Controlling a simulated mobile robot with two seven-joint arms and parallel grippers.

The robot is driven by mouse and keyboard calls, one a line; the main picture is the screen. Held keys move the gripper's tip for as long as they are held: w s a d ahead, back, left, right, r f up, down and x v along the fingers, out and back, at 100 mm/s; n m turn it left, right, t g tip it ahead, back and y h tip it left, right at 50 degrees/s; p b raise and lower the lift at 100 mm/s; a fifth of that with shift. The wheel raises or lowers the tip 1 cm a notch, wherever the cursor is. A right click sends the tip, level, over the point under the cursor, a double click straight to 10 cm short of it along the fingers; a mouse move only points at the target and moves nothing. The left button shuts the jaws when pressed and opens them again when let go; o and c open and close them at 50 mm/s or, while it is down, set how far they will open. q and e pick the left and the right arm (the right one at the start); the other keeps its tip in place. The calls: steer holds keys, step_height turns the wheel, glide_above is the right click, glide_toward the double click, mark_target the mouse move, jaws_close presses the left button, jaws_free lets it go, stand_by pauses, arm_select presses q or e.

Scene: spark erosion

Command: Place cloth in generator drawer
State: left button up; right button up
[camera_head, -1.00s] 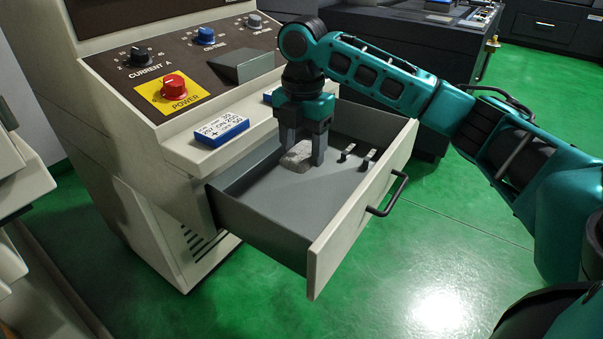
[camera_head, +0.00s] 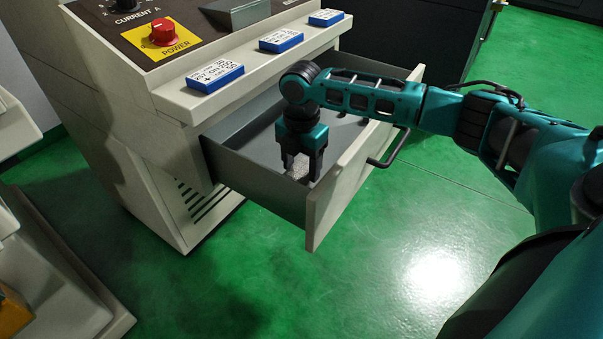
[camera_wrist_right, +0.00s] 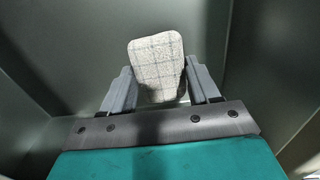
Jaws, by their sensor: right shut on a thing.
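The cloth (camera_wrist_right: 158,66) is a light grey, checked, folded pad. In the head view it shows as a small pale patch (camera_head: 300,166) between the fingers, mostly hidden by them. My right gripper (camera_head: 302,173) points down inside the open generator drawer (camera_head: 345,185), near its front left part. In the right wrist view the gripper (camera_wrist_right: 162,92) is shut on the cloth, with a finger on each side. Whether the cloth touches the drawer floor I cannot tell. My left gripper is not in view.
The beige generator panel carries a red power knob (camera_head: 164,32) and several blue-and-white blocks, one of them at left (camera_head: 213,78), on its ledge. The drawer handle (camera_head: 390,148) sticks out to the right. Green floor (camera_head: 330,290) is clear in front.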

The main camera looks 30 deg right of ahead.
mark_target(301, 167)
step_height(301, 167, down, 2)
steer(key=shift+f, duration=0.15)
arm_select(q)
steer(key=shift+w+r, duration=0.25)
arm_select(e)
steer(key=shift+f, duration=0.1)
steer(key=o, duration=1)
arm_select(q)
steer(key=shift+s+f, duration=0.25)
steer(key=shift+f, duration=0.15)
arm_select(e)
steer(key=shift+o, duration=0.2)
step_height(301, 167, up, 11)
steer(key=shift+r+p, duration=0.2)
steer(key=shift+p, duration=1.05)
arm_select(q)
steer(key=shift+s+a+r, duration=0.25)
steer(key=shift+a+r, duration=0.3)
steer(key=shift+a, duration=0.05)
arm_select(e)
steer(key=shift+r, duration=0.4)
